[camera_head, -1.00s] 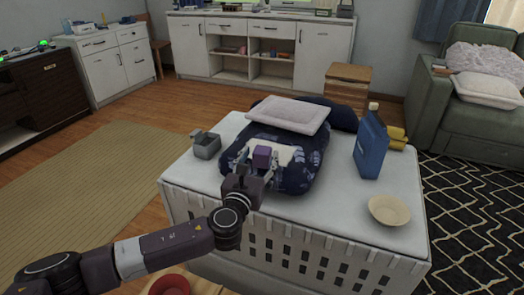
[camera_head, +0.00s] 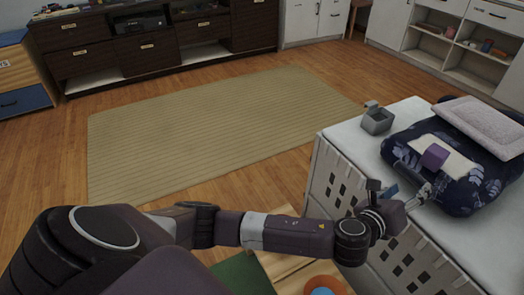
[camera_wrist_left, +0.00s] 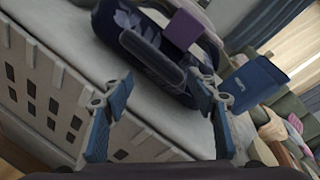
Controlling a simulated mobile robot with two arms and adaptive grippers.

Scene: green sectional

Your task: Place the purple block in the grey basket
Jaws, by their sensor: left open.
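The small grey basket (camera_head: 377,122) stands on the white table top, left of the cushion, and looks empty. My left gripper (camera_head: 408,190) is open and empty near the table's front edge, on the near side of the block and apart from it. Its two blue-padded fingers are spread wide in the left wrist view (camera_wrist_left: 162,100). My right gripper is not in view.
The white table (camera_head: 352,150) has slotted sides. A blue carton (camera_wrist_left: 255,82) stands beyond in the wrist view. Table top shows bare between basket and front edge.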

